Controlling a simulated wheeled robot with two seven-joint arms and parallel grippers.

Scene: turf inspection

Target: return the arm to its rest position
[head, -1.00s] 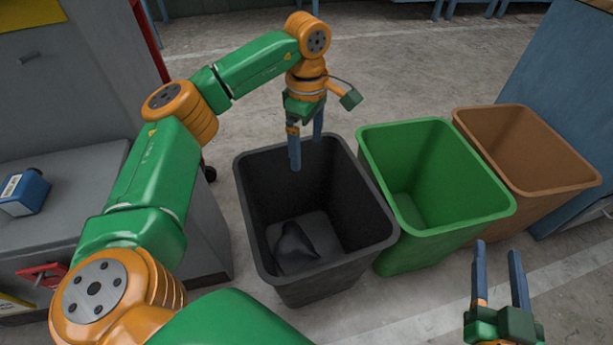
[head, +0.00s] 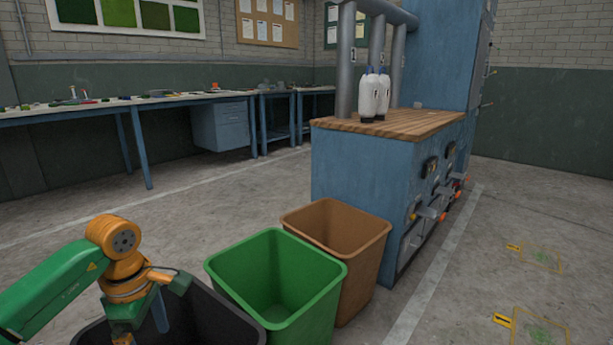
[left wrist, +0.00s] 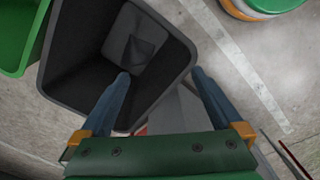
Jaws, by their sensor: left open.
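My left arm comes in at the lower left of the head view, and my left gripper (head: 143,327) points down over the black bin (head: 215,308). The frame's bottom edge cuts off the gripper and the bin. In the left wrist view the fingers of my left gripper (left wrist: 160,73) are spread apart with nothing between them. The black bin (left wrist: 75,72) lies beyond them, and a dark crumpled piece (left wrist: 140,50) rests on its floor. My right gripper is out of view.
A green bin (head: 275,275) and a brown bin (head: 340,235) stand right of the black one. Behind them is a blue cabinet (head: 355,185) with a wooden top and two white bottles (head: 374,95). A long workbench (head: 60,112) lines the back wall. Open floor lies between.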

